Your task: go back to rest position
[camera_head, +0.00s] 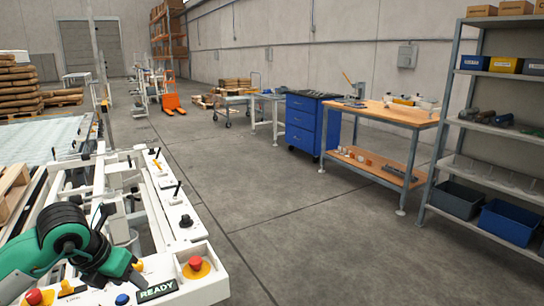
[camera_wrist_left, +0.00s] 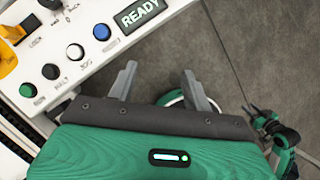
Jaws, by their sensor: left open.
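My left gripper (camera_wrist_left: 160,85) is open in the left wrist view, its two grey fingers apart with nothing between them. It is beside the white control panel (camera_wrist_left: 60,62), over grey floor. In the head view my green and black left arm (camera_head: 68,238) is folded over the lower left, by the same panel (camera_head: 208,290) with its READY display (camera_head: 157,290); the fingers are hard to make out there. A green and black part at the right edge of the left wrist view seems to be my other arm; no right gripper fingers can be made out.
The panel carries a red emergency button (camera_head: 196,264), a blue button (camera_head: 122,299) and several others. A white conveyor frame (camera_head: 165,200) runs behind it. A wooden workbench (camera_head: 395,113), a blue drawer cabinet (camera_head: 300,120) and a metal shelf (camera_head: 460,120) stand at right. The middle floor is clear.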

